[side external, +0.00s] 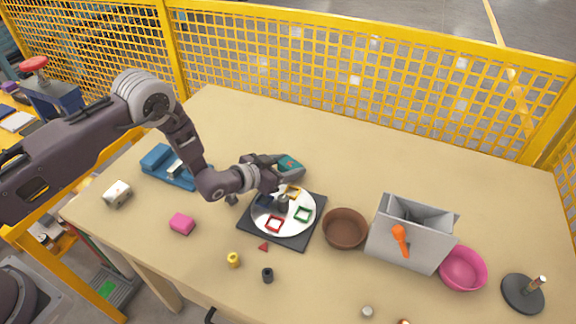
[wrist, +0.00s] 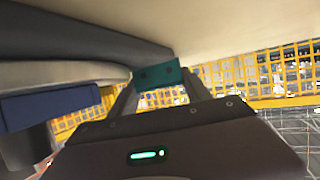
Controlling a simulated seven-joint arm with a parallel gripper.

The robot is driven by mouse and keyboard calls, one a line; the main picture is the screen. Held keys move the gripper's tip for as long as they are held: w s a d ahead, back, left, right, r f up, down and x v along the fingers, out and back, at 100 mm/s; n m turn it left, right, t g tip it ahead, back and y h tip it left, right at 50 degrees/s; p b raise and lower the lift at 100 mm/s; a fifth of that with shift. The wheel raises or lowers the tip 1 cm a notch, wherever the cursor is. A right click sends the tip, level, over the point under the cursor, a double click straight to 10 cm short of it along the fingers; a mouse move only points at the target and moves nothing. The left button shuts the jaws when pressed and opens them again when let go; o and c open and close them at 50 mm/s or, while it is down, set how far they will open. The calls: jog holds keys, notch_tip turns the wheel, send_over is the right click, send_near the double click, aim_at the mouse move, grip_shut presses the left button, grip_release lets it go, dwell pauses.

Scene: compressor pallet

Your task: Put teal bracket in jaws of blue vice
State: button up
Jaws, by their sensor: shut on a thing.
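The teal bracket (side external: 290,162) is held between the fingers of my gripper (side external: 289,168), raised above the table behind the round white plate. In the wrist view the bracket (wrist: 157,76) shows as a teal plate with dark holes, pinched between the two fingertips (wrist: 160,82). The blue vice (side external: 165,170) stands on the table to the left of my gripper, partly behind my forearm, with a light grey part at its jaws. The gripper and bracket are well apart from it.
A white plate (side external: 283,228) with coloured square frames lies on a dark base below my gripper. A brown bowl (side external: 344,229), grey bin (side external: 408,246) and pink bowl (side external: 463,268) stand to the right. A pink block (side external: 182,224) lies front left. A yellow fence (side external: 370,50) runs behind.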

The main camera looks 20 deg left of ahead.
jog(key=shift+f, duration=0.1)
jog(key=o, duration=1.5)
jog(key=shift+c, duration=0.2)
jog(key=v, duration=1.2)
jog(key=shift+a, duration=0.1)
